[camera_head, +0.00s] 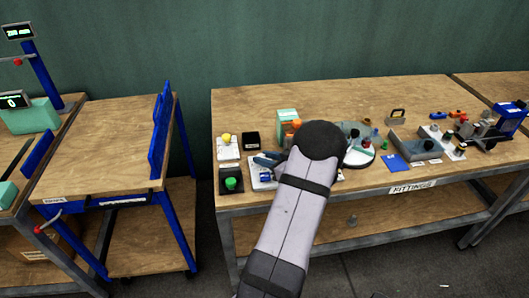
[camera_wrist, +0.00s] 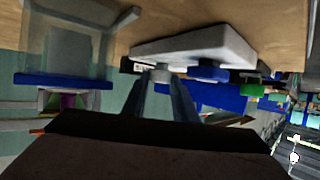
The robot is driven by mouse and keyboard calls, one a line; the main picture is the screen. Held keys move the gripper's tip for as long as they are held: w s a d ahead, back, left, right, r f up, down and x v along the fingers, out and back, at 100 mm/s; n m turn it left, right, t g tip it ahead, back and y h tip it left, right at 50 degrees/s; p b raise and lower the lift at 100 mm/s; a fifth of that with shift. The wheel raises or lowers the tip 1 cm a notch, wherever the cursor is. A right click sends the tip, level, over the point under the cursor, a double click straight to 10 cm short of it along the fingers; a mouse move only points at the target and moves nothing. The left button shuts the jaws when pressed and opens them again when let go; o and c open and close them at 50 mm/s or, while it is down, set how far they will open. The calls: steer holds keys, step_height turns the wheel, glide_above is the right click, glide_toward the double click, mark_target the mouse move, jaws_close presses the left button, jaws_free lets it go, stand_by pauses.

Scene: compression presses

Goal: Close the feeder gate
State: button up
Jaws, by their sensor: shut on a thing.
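My gripper (camera_wrist: 161,84) shows in the wrist view with its two grey fingers drawn in around a small grey knob-like piece (camera_wrist: 160,76). That piece sits against a white block (camera_wrist: 195,42); I cannot tell for sure that it is the feeder gate's handle. A blue knob (camera_wrist: 207,72) and a green one (camera_wrist: 253,90) are to its right. A clear box with a blue base (camera_wrist: 62,78) stands at the left and may be the feeder. In the head view my arm hides most of the gripper and the spot where it grips, near a white plate (camera_head: 257,184).
A blue-railed cart (camera_head: 105,150) stands left, across a gap.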

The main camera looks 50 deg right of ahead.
steer(key=shift+d+r+n+y+p, duration=0.15)
steer(key=shift+n+y+p, duration=0.15)
steer(key=shift+n+y, duration=0.3)
steer(key=shift+d+n+y+p, duration=0.1)
steer(key=shift+n+y+p, duration=0.2)
steer(key=shift+n+y, duration=0.3)
steer(key=o, duration=1)
steer(key=shift+o, duration=0.2)
steer(key=shift+s, duration=0.1)
steer(key=shift+b+v, duration=0.6)
steer(key=shift+v, duration=2.95)
